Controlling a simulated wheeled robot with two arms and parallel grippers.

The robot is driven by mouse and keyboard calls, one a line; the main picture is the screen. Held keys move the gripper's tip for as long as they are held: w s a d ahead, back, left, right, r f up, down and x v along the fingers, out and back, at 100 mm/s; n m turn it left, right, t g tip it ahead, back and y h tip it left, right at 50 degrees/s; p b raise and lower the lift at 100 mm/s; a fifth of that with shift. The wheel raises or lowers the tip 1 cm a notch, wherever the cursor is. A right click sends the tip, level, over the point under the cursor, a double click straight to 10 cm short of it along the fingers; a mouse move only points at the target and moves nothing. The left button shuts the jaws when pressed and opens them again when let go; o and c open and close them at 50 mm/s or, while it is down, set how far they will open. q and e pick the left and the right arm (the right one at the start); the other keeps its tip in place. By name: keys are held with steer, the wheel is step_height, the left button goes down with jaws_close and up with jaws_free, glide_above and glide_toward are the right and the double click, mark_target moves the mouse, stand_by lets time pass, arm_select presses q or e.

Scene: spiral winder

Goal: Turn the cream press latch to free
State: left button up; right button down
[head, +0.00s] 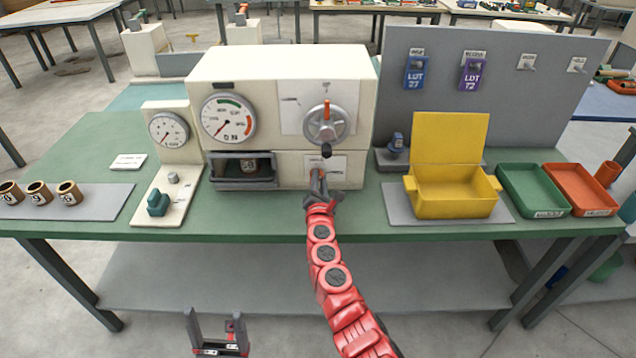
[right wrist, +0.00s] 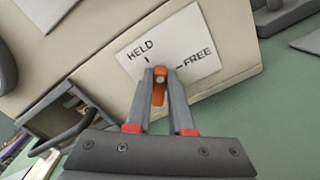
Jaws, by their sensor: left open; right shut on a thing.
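The cream press (head: 275,65) stands at the middle of the green table. Its latch is a small orange lever (right wrist: 158,92) on a white plate (right wrist: 172,48) marked HELD and FREE, low on the press front. My right gripper (head: 318,182) is shut on the latch, a finger on each side in the right wrist view (right wrist: 160,90). The fingers partly hide the lever, so I cannot tell exactly which mark it points at. My left gripper (head: 218,330) is open and empty, low in front of the table.
Above the latch are a handwheel (head: 326,126) with an orange mark and a dial (head: 228,118). An open drawer bay (head: 243,170) lies left of the latch. A yellow box (head: 452,190) and green and orange trays stand right; several brown cups stand far left.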

steer(key=m, duration=0.1)
steer(key=m+b, duration=0.1)
steer(key=m, duration=0.1)
steer(key=shift+d+f, duration=0.2)
steer(key=shift+f, duration=0.1)
steer(key=m+b, duration=0.3)
steer(key=shift+d+f, duration=0.1)
steer(key=shift+f, duration=0.15)
steer(key=shift+f+m+b, duration=0.1)
steer(key=shift+m+b, duration=1.3)
steer(key=shift+m, duration=0.8)
steer(key=c, duration=0.8)
jaws_free()
